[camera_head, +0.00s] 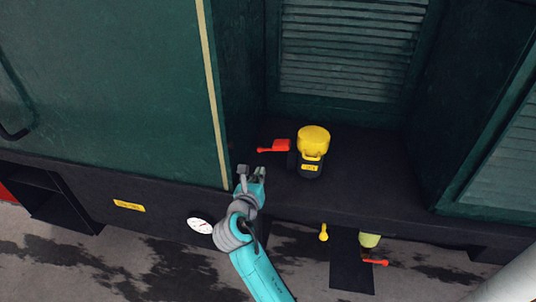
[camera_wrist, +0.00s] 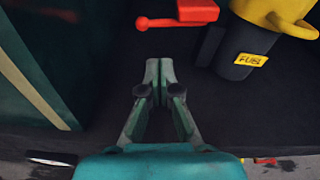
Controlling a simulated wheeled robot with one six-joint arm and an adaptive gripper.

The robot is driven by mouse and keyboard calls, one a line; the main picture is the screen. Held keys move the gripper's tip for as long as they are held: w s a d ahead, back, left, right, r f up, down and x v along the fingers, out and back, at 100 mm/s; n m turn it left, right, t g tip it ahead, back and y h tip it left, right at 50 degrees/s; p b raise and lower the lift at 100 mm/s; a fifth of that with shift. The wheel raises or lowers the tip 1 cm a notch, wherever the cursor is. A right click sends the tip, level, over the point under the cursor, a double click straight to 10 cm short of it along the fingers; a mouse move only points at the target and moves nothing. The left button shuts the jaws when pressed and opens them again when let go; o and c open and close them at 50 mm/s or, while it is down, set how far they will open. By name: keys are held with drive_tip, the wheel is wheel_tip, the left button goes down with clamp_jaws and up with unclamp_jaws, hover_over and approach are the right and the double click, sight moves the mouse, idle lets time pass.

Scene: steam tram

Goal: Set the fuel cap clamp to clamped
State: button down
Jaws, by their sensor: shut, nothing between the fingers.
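The fuel filler is a black neck with a yellow cap (camera_head: 313,139) and a yellow fuel label, standing on the dark ledge. In the wrist view the yellow cap (camera_wrist: 282,14) is cut off by the top edge. A red clamp handle (camera_head: 275,146) sticks out to the left of the neck and ends in a small ball; it also shows in the wrist view (camera_wrist: 195,12). My gripper (camera_head: 251,172) is shut and empty, to the lower left of the red handle and apart from it. In the wrist view my gripper (camera_wrist: 159,65) points toward the handle.
A green side panel (camera_head: 110,80) stands close left of my gripper. A louvred panel (camera_head: 345,50) is behind the filler. Below the ledge are a round gauge (camera_head: 200,225), a yellow knob (camera_head: 323,233) and another red lever (camera_head: 375,262). The ledge right of the filler is clear.

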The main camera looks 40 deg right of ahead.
sight(273, 149)
drive_tip(key=shift+d, duration=0.15)
drive_tip(key=x, duration=0.9)
drive_tip(key=shift+w+d+f, duration=0.1)
drive_tip(key=shift+w+d, duration=0.15)
drive_tip(key=shift+w, duration=0.1)
